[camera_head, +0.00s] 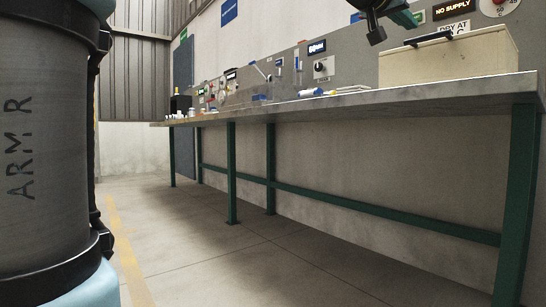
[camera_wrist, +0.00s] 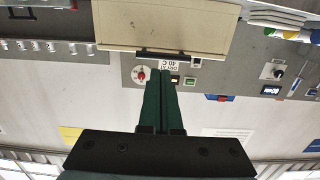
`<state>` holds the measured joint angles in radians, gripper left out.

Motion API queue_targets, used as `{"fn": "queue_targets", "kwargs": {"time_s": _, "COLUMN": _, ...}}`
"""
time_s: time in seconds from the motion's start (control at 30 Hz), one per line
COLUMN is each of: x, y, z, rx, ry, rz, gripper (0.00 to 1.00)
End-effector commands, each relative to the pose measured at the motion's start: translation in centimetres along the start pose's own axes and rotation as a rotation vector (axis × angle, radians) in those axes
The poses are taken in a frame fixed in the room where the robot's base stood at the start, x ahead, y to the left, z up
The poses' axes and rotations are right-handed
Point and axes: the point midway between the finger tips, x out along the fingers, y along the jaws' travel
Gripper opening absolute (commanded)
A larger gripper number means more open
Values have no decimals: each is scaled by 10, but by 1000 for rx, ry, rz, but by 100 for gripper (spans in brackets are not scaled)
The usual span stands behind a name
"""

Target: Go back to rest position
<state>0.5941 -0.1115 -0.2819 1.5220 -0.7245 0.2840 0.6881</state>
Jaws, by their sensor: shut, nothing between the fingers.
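My gripper (camera_head: 376,32) shows at the top of the head view, in front of the grey wall panel and above the left end of the cream box (camera_head: 447,60). In the wrist view my gripper's two green fingers (camera_wrist: 161,82) lie side by side with no gap, shut and empty. Their tips appear near the cream box (camera_wrist: 165,26) and its dark handle. Whether they touch it cannot be told from these views.
The long workbench (camera_head: 350,101) on green legs runs along the wall and carries small tools, a blue-and-white item (camera_head: 312,93) and other devices. The floor (camera_head: 200,240) in front of it is clear. A panel (camera_head: 340,50) with displays and dials stands behind.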

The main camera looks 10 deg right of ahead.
Motion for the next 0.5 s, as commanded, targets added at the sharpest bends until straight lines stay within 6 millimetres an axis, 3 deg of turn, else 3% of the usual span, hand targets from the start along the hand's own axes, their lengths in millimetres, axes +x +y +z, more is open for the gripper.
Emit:
{"fn": "queue_targets", "kwargs": {"time_s": 0.17, "x": 5, "y": -31, "z": 26, "rx": -21, "ry": -81, "rz": -50, "gripper": 0}}
{"fn": "queue_targets", "kwargs": {"time_s": 0.33, "x": -4, "y": -108, "z": 102, "rx": -91, "ry": -287, "rz": -182, "gripper": 0}}
{"fn": "queue_targets", "kwargs": {"time_s": 0.5, "x": -48, "y": -179, "z": 194, "rx": -195, "ry": -521, "rz": -329, "gripper": 0}}
